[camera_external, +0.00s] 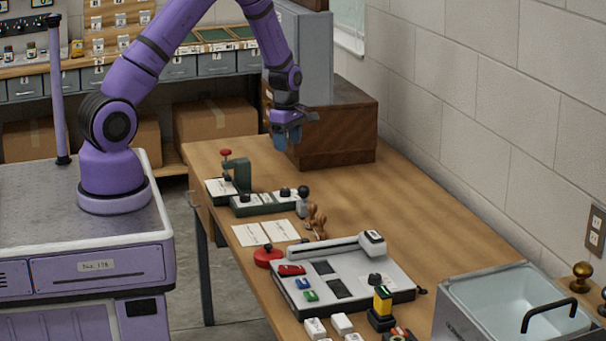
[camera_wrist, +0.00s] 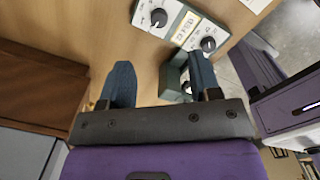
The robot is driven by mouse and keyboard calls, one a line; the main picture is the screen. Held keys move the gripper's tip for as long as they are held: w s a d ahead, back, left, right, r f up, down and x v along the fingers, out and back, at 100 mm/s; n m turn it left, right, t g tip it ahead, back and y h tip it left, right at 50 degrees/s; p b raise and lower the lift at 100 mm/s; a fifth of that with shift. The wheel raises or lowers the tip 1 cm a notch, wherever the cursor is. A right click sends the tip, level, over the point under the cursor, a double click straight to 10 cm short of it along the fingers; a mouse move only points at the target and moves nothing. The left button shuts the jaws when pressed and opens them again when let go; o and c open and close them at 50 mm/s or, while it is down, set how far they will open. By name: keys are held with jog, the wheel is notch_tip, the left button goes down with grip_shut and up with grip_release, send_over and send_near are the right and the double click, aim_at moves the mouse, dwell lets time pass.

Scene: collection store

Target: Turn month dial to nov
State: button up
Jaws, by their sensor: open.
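A low dark-green device (camera_external: 266,207) with a white top and black knobs stands on the wooden table, left of its middle. In the wrist view its white panel shows one black dial (camera_wrist: 158,18) at the top and another dial (camera_wrist: 208,44) to its right, with a printed label between them. The lettering is too small to tell which dial is the month dial or where it points. My gripper (camera_external: 288,138) is above the table, beyond the device and beside the wooden box.
A red-knobbed green press (camera_external: 241,175) stands beside the device. A brown wooden box (camera_external: 338,135) is close to my gripper. Wooden-handled stamps (camera_external: 316,220), a grey paper trimmer (camera_external: 345,270) and a metal basin (camera_external: 515,300) lie nearer the camera.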

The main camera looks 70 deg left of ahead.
jog(key=n, duration=0.1)
send_near(285, 189)
notch_tip(285, 189, down, 9)
jog(key=shift+w+d+f, duration=0.1)
jog(key=shift+w+f, duration=0.05)
dwell(0.3)
jog(key=c, duration=0.9)
